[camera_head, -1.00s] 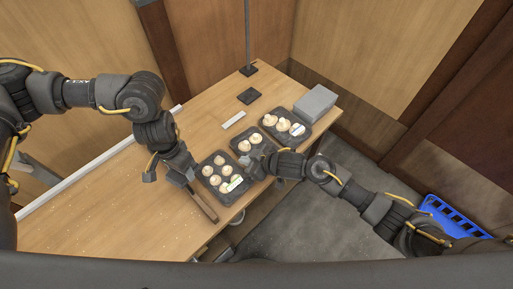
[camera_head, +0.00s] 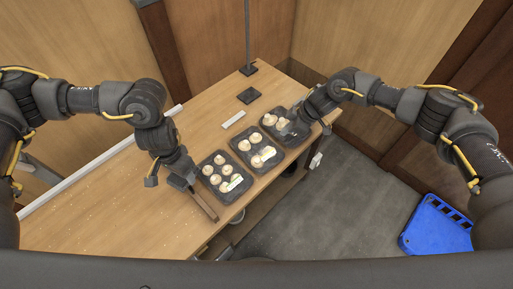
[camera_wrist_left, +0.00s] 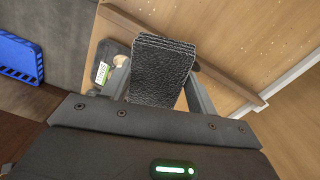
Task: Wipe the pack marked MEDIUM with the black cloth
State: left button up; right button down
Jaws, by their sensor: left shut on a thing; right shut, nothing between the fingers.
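Three black mushroom packs stand in a row on the table: the near pack (camera_head: 222,201), the middle pack (camera_head: 241,161) and the far pack (camera_head: 264,115). My left gripper (camera_head: 183,181) is just left of the near pack. In the left wrist view it is shut on the black cloth (camera_wrist_left: 162,70), a rough dark block between the fingers. My right gripper (camera_head: 293,128) is shut and empty at the far pack, hiding part of it.
A brown wooden bar (camera_head: 204,206) lies left of the near pack. A white strip (camera_head: 233,119), a black pad (camera_head: 249,96) and a pole stand (camera_head: 248,70) are behind the packs. A blue crate (camera_head: 437,230) is on the floor. The table's left part is clear.

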pick_arm(q)
jog(key=shift+f+b, duration=2.3)
jog(key=shift+f, duration=0.05)
pick_arm(e)
send_over(276, 144)
jog(key=d, duration=0.3)
jog(key=shift+s+f, duration=0.2)
jog(key=shift+f, duration=2.35)
pick_arm(q)
jog(key=shift+r, duration=0.1)
pick_arm(e)
jog(key=shift+s+r, duration=0.1)
pick_arm(q)
jog(key=shift+f+b, duration=0.85)
jog(key=shift+f, duration=0.1)
pick_arm(e)
jog(key=shift+f, duration=1.4)
pick_arm(q)
jog(key=shift+r, duration=0.2)
pick_arm(e)
jog(key=shift+r, duration=0.2)
pick_arm(q)
notch_tip(276, 144, up, 6)
jog(key=p, duration=0.6)
jog(key=shift+f, duration=0.2)
pick_arm(e)
notch_tip(276, 144, up, 6)
jog(key=shift+f, duration=0.15)
pick_arm(q)
jog(key=shift+f, duration=0.1)
